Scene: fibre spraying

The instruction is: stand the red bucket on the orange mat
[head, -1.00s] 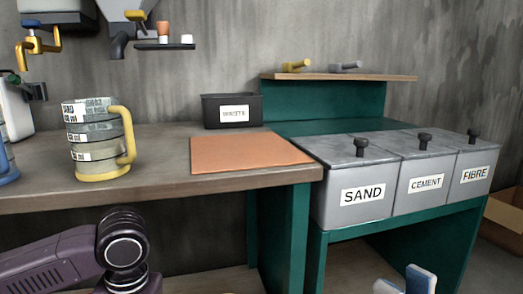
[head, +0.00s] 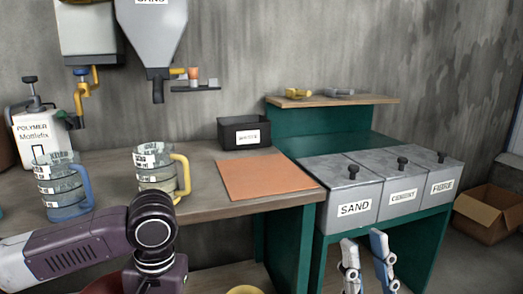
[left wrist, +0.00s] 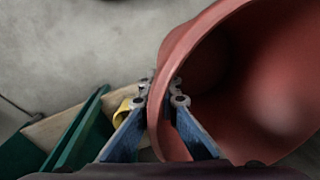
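The orange mat (head: 265,176) lies bare and flat on the wooden worktop in the head view. My right gripper (head: 365,262) is at the bottom right of the head view, its two fingers apart with nothing between them.
A black box (head: 245,133) stands behind the mat. A yellow-handled jug (head: 157,172) and a blue-handled jug (head: 62,190) stand left of it. Grey lidded bins (head: 347,190) stand right of the mat. A cardboard box (head: 487,212) is on the floor.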

